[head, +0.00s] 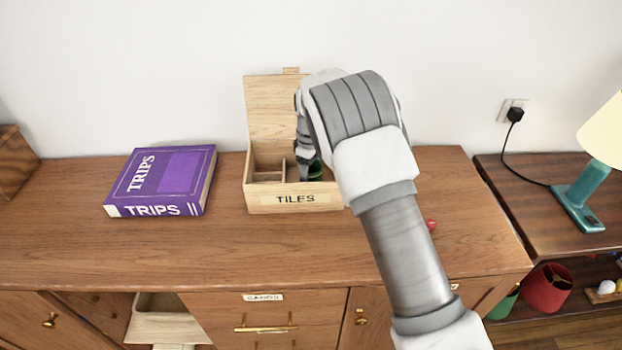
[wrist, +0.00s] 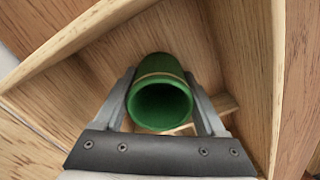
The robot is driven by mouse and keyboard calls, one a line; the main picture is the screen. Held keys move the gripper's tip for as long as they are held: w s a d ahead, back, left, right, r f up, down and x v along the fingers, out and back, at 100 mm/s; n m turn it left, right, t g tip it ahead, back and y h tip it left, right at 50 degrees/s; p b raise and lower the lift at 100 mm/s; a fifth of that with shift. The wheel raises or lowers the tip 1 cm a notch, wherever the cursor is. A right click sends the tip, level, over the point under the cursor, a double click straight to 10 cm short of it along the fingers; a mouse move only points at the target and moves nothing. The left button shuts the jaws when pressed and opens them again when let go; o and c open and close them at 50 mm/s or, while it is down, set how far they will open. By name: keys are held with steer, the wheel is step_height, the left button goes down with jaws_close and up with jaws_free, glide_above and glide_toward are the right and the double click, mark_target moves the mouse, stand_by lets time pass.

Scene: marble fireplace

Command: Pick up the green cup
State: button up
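The green cup (wrist: 160,66) is inside the wooden box, its open mouth facing the wrist camera and a thin tan band around it. A small green part of it (head: 315,171) shows in the head view, just behind the box's front wall. My gripper (wrist: 160,80) reaches down into the box with one finger on each side of the cup. The fingers lie very close along the cup's sides; whether they press on it is not clear. In the head view my arm hides most of the gripper and the right part of the box.
The wooden box (head: 259,199), marked TILES, has its lid raised and inner dividers close around the gripper. A purple TRIPS book (head: 165,180) lies to the left on the cabinet top (head: 60,235). A small red thing (head: 431,225) is right of my arm. A lamp (head: 585,190) stands far right.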

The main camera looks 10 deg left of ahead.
steer(key=c, duration=0.8)
steer(key=shift+s+r+p, duration=0.1)
steer(key=shift+r+p, duration=0.5)
steer(key=shift+r, duration=4.6)
steer(key=shift+c, duration=0.2)
